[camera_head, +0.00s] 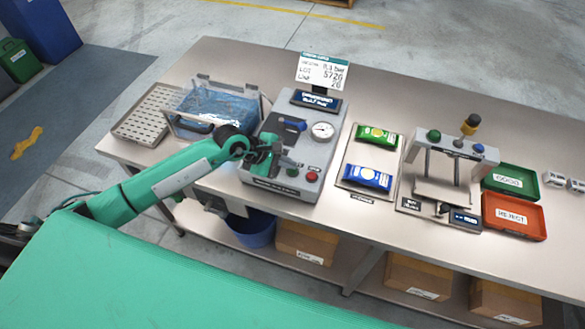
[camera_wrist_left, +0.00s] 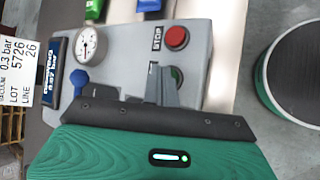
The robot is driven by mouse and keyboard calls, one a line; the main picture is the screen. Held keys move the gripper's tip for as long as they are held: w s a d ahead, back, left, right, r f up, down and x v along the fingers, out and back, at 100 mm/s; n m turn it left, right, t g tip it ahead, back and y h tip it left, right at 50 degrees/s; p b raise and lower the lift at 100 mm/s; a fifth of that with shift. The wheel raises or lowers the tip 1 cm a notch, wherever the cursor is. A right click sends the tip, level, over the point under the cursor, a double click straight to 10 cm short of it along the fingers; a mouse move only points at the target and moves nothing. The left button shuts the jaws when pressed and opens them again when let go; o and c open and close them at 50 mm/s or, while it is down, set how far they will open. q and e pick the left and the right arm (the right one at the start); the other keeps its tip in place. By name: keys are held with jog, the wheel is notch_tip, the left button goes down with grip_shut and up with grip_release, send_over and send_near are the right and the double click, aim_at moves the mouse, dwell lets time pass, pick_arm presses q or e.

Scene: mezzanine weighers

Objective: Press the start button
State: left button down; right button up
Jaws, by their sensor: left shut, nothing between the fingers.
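The control box (camera_head: 262,187) of the sealing machine stands on the bench in the head view. The green start button (camera_head: 292,172) is on its front part, left of the red stop button (camera_head: 312,176). In the left wrist view the green button (camera_wrist_left: 177,76) is partly hidden behind my fingers, beside the red button (camera_wrist_left: 176,37) marked STOP. My left gripper (camera_head: 268,162) is shut and empty over the box, close to the green button. Its fingers also show in the left wrist view (camera_wrist_left: 160,84). I cannot tell whether they touch the button. My right gripper is not in view.
A gauge (camera_head: 323,131) and a blue lever (camera_head: 292,124) are on the box. A clear-lidded chamber (camera_head: 215,105) stands to its left. Right are a tray with green and blue packs (camera_head: 368,177), a press stand (camera_head: 455,165) and green and red bins (camera_head: 514,215).

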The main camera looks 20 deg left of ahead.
aim_at(289, 171)
pick_arm(q)
jog(key=shift+r, duration=0.35)
jog(key=shift+r, duration=0.15)
jog(key=shift+r+p, duration=1.15)
jog(key=shift+r, duration=1.25)
jog(key=shift+d, duration=0.1)
